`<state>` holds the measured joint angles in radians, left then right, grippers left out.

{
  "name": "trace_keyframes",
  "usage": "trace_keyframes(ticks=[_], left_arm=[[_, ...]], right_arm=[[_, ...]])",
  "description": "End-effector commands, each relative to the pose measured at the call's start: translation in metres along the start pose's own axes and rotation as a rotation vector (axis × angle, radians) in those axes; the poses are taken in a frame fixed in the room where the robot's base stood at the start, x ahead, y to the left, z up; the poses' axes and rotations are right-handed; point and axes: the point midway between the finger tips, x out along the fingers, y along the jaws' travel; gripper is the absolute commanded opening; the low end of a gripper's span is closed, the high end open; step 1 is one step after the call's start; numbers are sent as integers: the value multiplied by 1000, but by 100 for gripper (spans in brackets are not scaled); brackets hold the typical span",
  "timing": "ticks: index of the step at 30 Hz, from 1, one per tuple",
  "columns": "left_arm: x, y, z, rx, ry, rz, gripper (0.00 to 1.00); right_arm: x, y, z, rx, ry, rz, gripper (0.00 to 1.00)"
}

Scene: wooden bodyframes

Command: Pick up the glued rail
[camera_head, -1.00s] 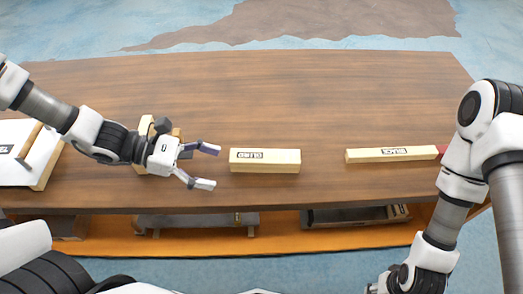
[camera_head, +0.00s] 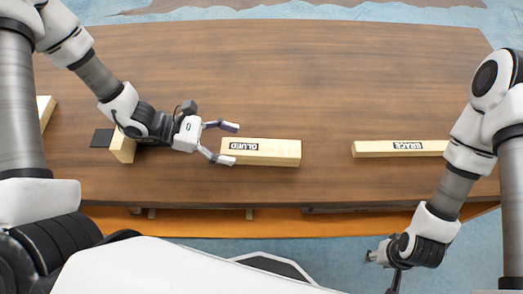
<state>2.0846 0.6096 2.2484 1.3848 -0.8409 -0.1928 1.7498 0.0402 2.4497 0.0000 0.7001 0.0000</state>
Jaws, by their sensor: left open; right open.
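The glued rail (camera_head: 275,153) is a pale wooden block with a black-and-white "GLUED" label. It lies flat near the table's front edge, in the middle of the head view. My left gripper (camera_head: 229,144) is open at the rail's left end, with its two fingers pointing right. The near fingertip overlaps the rail's left end in the picture; I cannot tell whether it touches. My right gripper (camera_head: 384,270) is low in front of the table, away from the rail, and its fingers are only partly visible.
A longer wooden piece labelled "BRACE" (camera_head: 400,149) lies to the right on the table (camera_head: 260,75). A wooden block (camera_head: 123,147) and a dark square (camera_head: 103,138) are behind my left wrist. A white-topped item (camera_head: 45,108) shows at the left. The table's back is clear.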

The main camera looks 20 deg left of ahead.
Motion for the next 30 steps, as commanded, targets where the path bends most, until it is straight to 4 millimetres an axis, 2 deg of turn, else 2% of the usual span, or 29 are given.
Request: trace_keyframes(ticks=[9,17,18,20,21,24,30], left_arm=[[45,-1,0,-1,3,-5,79],[50,0,0,0,0,0,79],[50,0,0,0,0,0,72],[50,0,0,0,0,0,51],[50,0,0,-1,0,0,37],[50,0,0,-1,0,-1,4],[50,-1,-1,-2,1,-2,1]], right_arm=[[2,0,0,0,0,0,45],[2,0,0,0,0,0,45],[2,0,0,0,0,0,45],[2,0,0,0,0,0,45],[2,0,0,0,0,0,45],[2,0,0,0,0,0,45],[2,0,0,0,0,0,45]])
